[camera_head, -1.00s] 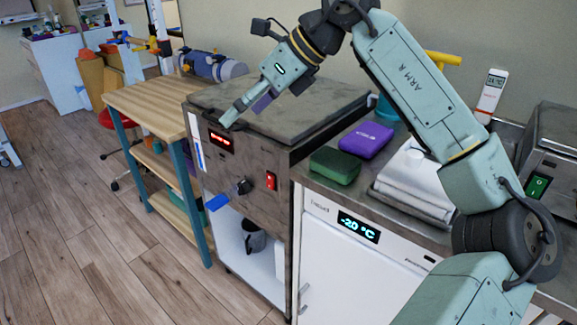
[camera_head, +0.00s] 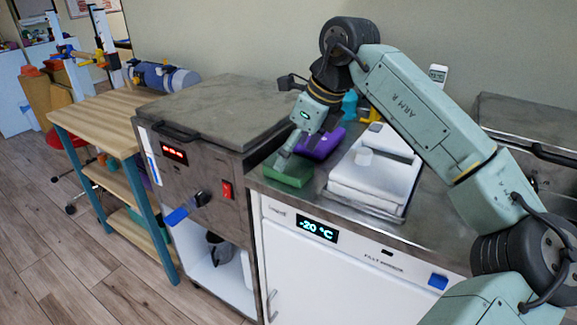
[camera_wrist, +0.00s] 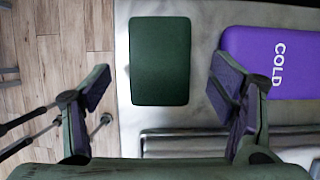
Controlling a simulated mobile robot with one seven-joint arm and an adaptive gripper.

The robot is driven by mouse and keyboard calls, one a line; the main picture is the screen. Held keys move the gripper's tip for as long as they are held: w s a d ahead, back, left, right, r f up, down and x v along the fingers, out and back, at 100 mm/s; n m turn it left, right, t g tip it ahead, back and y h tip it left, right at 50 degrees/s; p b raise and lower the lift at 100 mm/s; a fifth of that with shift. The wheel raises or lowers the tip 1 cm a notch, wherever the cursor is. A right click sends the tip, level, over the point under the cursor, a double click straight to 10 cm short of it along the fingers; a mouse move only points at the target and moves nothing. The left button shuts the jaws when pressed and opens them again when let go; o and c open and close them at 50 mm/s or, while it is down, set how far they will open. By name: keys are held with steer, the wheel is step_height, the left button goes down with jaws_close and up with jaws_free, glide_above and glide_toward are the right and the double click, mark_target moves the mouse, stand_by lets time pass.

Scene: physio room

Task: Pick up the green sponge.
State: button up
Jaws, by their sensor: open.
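The green sponge (camera_head: 289,172) lies flat on the steel counter, near its left front corner. In the wrist view the sponge (camera_wrist: 160,60) is a dark green rounded block, ahead of my gripper (camera_wrist: 161,98) and roughly centred between its two spread fingers. In the head view my gripper (camera_head: 296,152) hangs over the sponge and hides part of it. The fingers are open and hold nothing. I cannot tell whether a fingertip touches the sponge.
A purple cold pack (camera_wrist: 275,62) marked COLD lies right of the sponge, close to the right finger. A steel heating unit (camera_head: 215,105) with a raised top stands left. The counter (camera_head: 330,205) has a narrow bare front strip.

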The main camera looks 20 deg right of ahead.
mark_target(290, 162)
steer(key=shift+x, duration=1.5)
steer(key=shift+f, duration=0.25)
steer(key=shift+c, duration=0.5)
steer(key=c, duration=0.8)
steer(key=shift+r, duration=0.1)
steer(key=shift+r, duration=0.7)
step_height(290, 162, up, 3)
steer(key=shift+f+b, duration=0.2)
steer(key=shift+b, duration=0.1)
steer(key=s+a+b, duration=0.1)
steer(key=s+a, duration=0.3)
steer(key=s, duration=0.3)
steer(key=s+a+r+b, duration=0.1)
steer(key=s+a+b, duration=0.1)
steer(key=s+a, duration=0.2)
steer(key=s, duration=0.3)
steer(key=shift+r, duration=0.2)
